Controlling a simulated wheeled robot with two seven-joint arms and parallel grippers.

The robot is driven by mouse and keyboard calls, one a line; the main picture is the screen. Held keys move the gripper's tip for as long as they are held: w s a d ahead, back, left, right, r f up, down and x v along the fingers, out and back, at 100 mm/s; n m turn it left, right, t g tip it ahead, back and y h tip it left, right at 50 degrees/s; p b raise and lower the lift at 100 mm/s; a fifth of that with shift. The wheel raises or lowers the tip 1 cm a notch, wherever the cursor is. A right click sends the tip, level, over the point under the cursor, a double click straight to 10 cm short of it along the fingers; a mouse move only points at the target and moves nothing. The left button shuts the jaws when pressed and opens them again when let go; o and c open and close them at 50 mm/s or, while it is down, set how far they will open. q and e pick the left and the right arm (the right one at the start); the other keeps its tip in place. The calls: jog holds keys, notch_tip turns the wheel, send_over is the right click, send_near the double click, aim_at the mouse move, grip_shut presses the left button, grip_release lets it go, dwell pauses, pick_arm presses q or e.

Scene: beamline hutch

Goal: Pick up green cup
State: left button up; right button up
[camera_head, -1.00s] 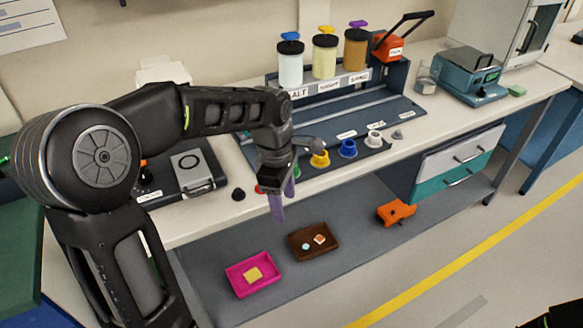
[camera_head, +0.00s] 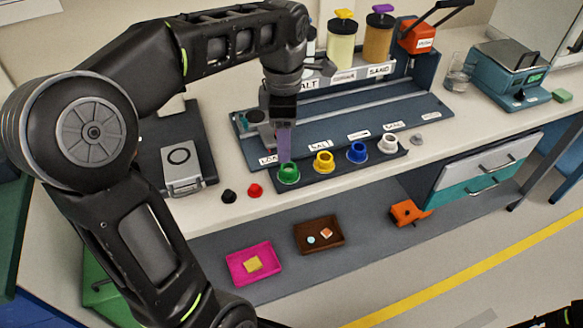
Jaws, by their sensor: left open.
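The green cup (camera_head: 288,174) stands at the left end of a row of cups on a dark strip at the bench's front. My left gripper (camera_head: 284,158) hangs straight above it, fingers pointing down, with the purple fingertip at or just over the cup's rim. It is open, though from this angle the fingers overlap, and I cannot tell whether they touch the cup. My right gripper is not clearly shown; only a dark piece of my arm is at the lower right corner.
To the right stand a yellow cup (camera_head: 324,162), a blue cup (camera_head: 357,152) and a white cup (camera_head: 388,145). A red knob (camera_head: 255,190) and a black knob (camera_head: 229,196) lie to the left. A magenta tray (camera_head: 236,275) and a brown tray (camera_head: 334,245) sit on the lower shelf.

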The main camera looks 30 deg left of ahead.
pick_arm(q)
jog(key=shift+w+f, duration=0.1)
jog(key=shift+f, duration=1.3)
notch_tip(320, 180, down, 5)
jog(key=shift+w+f, duration=0.1)
jog(key=shift+w, duration=0.05)
jog(key=shift+c, duration=0.4)
grip_shut()
